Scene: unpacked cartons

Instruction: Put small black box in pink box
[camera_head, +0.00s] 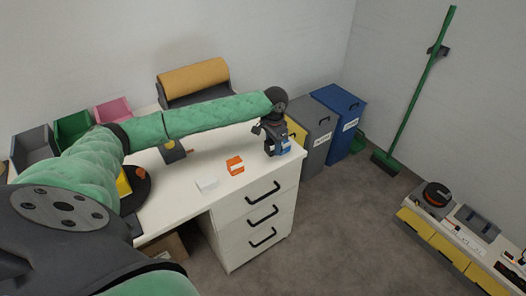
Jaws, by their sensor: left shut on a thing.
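The pink box (113,110) stands at the back left of the white desk, in a row with a green bin and a grey bin. My left arm, in a green sleeve, reaches across the desk. My left gripper (277,146) points down at the desk's right end and is shut on a small dark thing, seemingly the small black box. Its outline is hard to tell from the dark fingers, and a blue patch shows beside it. I cannot tell whether it touches the desk top. My right gripper is not in view.
An orange box (235,166) and a white box (206,185) lie on the desk (190,214). A green bin (73,127) and a grey bin (33,149) stand left of the pink box. A brown roll (193,77) is at the back.

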